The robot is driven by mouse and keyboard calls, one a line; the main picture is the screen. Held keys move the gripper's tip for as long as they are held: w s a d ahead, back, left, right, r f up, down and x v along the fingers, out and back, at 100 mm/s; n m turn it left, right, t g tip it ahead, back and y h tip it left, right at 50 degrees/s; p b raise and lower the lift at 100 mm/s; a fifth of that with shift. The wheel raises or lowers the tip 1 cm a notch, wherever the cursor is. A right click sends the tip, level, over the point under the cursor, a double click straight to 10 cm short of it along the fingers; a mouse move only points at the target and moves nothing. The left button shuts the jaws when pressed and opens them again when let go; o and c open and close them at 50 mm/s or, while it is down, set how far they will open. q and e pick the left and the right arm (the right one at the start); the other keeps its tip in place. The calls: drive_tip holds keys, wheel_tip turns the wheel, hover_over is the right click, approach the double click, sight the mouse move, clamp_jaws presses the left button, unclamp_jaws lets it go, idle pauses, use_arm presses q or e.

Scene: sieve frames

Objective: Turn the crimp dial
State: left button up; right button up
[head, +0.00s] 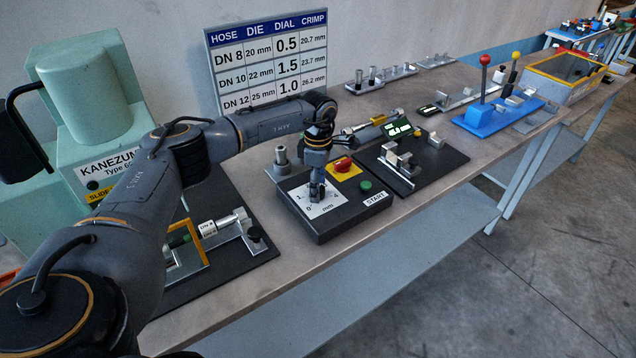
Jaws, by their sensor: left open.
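The crimp dial (325,208) has a white face with number marks and "mm", on top of a dark control box (345,223). My left gripper (317,186) points down over the dial's middle, coming from above. Its jaws are open, and they hide the dial's knob and part of the scale, so I cannot tell the setting or whether the jaws touch the knob. A chart (270,65) behind lists hose, die, dial and crimp values. My right gripper is out of view.
The box also carries a red emergency button (342,164) on yellow and a green button (366,186) by a START label. A green press (95,110) stands at left. A fixture board (425,160) sits right of the box. The bench (290,275) is bare in front.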

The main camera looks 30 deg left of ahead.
use_arm(q)
drive_tip(key=shift+f, duration=0.35)
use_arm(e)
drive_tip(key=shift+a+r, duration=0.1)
use_arm(q)
drive_tip(key=c, duration=1.2)
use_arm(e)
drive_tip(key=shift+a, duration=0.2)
use_arm(q)
drive_tip(key=shift+n, duration=0.3)
